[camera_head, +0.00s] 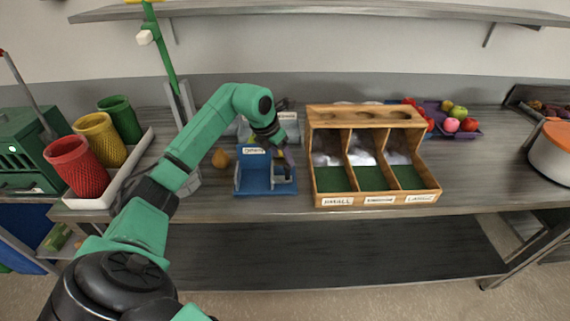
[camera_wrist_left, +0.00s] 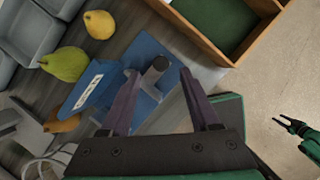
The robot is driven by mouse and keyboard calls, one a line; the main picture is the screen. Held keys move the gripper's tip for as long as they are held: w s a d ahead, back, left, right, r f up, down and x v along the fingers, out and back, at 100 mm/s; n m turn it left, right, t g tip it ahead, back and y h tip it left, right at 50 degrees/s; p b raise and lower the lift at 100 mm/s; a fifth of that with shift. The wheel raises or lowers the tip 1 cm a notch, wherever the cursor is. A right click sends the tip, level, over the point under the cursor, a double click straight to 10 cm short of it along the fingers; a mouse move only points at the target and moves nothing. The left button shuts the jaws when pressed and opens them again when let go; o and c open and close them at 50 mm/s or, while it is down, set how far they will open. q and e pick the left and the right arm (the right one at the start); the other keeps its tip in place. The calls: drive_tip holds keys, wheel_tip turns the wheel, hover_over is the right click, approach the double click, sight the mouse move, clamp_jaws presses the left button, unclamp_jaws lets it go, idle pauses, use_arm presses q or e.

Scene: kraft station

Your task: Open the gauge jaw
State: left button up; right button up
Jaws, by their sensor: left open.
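The blue gauge (camera_head: 265,187) with a white label stands near the table's front edge in the head view. In the left wrist view the gauge (camera_wrist_left: 112,68) shows its blue base, upright wall and a grey jaw part with a dark round-ended post (camera_wrist_left: 155,72). My left gripper (camera_head: 284,157) is over the gauge's right side. In the wrist view my left gripper (camera_wrist_left: 159,75) is open, its fingers on either side of the post; I cannot tell if they touch it. My right gripper (camera_wrist_left: 284,119) is small at the wrist view's right edge, its fingers apart.
A brown pear (camera_head: 220,158) lies left of the gauge. A yellow pear (camera_wrist_left: 99,24) and a green pear (camera_wrist_left: 65,64) lie nearby in the wrist view. A wooden sorting box (camera_head: 318,184) with three green-floored compartments stands close to the right. Grey bins stand behind.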

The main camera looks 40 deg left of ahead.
use_arm(q)
drive_tip(key=b+v, duration=0.1)
drive_tip(key=v, duration=0.9)
drive_tip(key=shift+r, duration=0.2)
